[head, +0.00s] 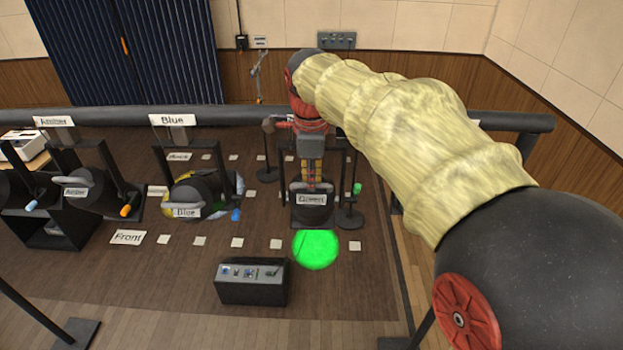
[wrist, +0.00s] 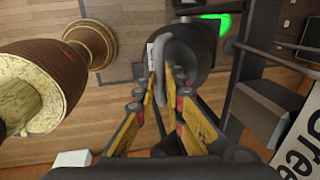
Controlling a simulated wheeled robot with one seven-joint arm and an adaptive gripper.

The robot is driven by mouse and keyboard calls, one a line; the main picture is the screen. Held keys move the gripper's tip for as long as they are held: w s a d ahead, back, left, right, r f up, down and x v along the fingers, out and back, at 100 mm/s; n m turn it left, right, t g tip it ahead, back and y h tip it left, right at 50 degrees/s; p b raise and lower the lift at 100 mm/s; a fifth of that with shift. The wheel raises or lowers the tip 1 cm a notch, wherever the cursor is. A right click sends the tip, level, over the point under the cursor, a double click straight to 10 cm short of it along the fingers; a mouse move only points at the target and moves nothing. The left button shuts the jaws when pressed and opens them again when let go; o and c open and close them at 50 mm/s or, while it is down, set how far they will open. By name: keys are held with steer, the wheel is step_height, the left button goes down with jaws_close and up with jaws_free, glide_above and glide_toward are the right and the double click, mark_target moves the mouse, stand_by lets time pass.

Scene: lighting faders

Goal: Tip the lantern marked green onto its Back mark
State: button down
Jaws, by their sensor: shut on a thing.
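The green lantern (head: 311,212) is a black drum-shaped lamp with a "Green" label, hung in a dark yoke right of the Blue lantern. Its body also shows in the wrist view (wrist: 190,45), with a grey handle (wrist: 161,88). My gripper (head: 311,184) comes down from behind and above the lantern. In the wrist view its yellow fingers (wrist: 163,84) are shut on the handle. The green light spot (head: 316,249) lies on the floor by the front row of white marks. The back row of marks (head: 233,157) is farther off; my gripper partly hides it.
The Blue lantern (head: 193,198) and an Amber-looking lantern (head: 90,190) hang to the left. A black control box (head: 251,281) stands in front. A "Front" sign (head: 128,237) and a "Back" sign (head: 178,157) lie by the rows. A black rail (head: 190,115) runs behind. Slim stands flank the green lantern.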

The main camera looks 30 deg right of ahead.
mark_target(311, 208)
steer(key=shift+s+a+f+t+h+b, duration=0.35)
steer(key=shift+s+f+b, duration=0.2)
steer(key=shift+b, duration=1.1)
steer(key=shift+s+a+f+t+h+b, duration=0.25)
steer(key=shift+s+f+t+b, duration=0.3)
steer(key=shift+b, duration=1.05)
steer(key=shift+s+a+f+t+h+b, duration=0.2)
steer(key=shift+s+a+f+t+b, duration=0.3)
steer(key=shift+b, duration=1.15)
steer(key=shift+s+a+f+b, duration=0.25)
steer(key=shift+s+f+b, duration=0.4)
steer(key=shift+b, duration=0.5)
steer(key=shift+w, duration=0.2)
steer(key=c, duration=1.9)
jaws_free()
steer(key=shift+r, duration=0.1)
steer(key=v, duration=1.2)
steer(key=shift+a, duration=0.15)
steer(key=shift+c, duration=0.4)
